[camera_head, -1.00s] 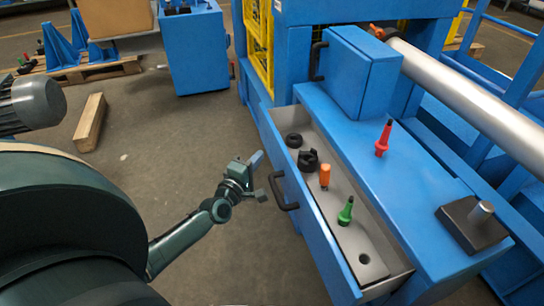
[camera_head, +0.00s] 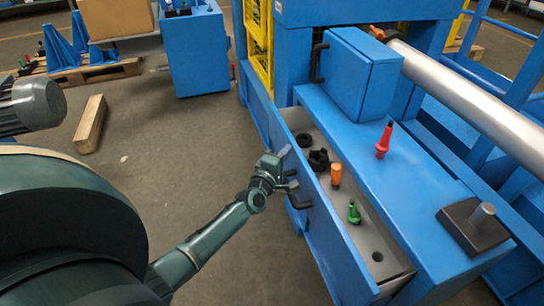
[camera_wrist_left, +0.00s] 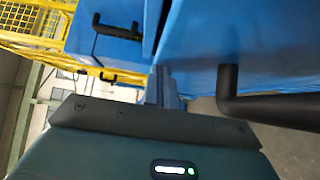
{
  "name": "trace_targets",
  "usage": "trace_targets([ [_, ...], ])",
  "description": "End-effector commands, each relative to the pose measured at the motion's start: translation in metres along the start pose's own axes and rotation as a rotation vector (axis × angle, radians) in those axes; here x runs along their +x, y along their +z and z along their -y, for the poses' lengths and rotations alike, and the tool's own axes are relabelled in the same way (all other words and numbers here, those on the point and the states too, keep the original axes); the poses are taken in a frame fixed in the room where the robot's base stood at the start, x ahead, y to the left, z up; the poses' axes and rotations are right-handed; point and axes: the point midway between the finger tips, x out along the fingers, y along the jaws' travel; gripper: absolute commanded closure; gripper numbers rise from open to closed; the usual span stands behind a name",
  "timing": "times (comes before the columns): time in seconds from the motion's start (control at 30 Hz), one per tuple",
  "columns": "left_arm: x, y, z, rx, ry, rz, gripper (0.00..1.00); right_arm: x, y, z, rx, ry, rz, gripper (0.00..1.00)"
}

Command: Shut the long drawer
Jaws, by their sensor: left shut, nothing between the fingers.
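The long blue drawer (camera_head: 330,240) in the machine's base stands partly open in the head view, its grey inside showing. It holds black rings (camera_head: 318,160), an orange piece (camera_head: 336,175) and a green piece (camera_head: 354,212). A black handle (camera_head: 298,202) is on its front. My left gripper (camera_head: 284,165) is shut and empty, at the outer face of the drawer front, just beyond the handle. Whether it touches is hard to tell. The left wrist view shows the drawer handle (camera_wrist_left: 270,108) close by on the right. My right gripper is not in view.
A red piece (camera_head: 384,140) and a dark block with a metal pin (camera_head: 475,226) stand on the blue top above the drawer. A blue box (camera_head: 350,72) sits behind. A wooden beam (camera_head: 90,124) lies on the floor at left; the floor before the drawer is clear.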

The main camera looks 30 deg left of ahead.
Motion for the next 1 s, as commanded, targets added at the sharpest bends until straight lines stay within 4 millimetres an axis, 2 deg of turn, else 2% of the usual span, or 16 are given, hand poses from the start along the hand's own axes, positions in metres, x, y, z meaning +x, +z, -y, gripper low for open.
trace_targets([
  [0.03, 0.013, 0.014, -0.001, -0.009, 0.005, 0.002, 1.00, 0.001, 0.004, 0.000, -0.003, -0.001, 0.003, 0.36],
  [0.1, 0.028, 0.029, 0.000, -0.007, 0.005, 0.002, 1.00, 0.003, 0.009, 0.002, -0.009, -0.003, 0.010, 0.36],
  [0.2, 0.045, 0.046, 0.001, -0.006, 0.004, 0.001, 1.00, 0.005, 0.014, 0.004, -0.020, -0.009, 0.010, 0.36],
  [0.33, 0.059, 0.061, 0.000, -0.004, 0.002, 0.002, 1.00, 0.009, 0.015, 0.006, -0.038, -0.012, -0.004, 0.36],
  [1.0, 0.064, 0.070, -0.004, -0.003, 0.004, 0.012, 1.00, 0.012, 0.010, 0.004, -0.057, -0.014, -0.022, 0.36],
])
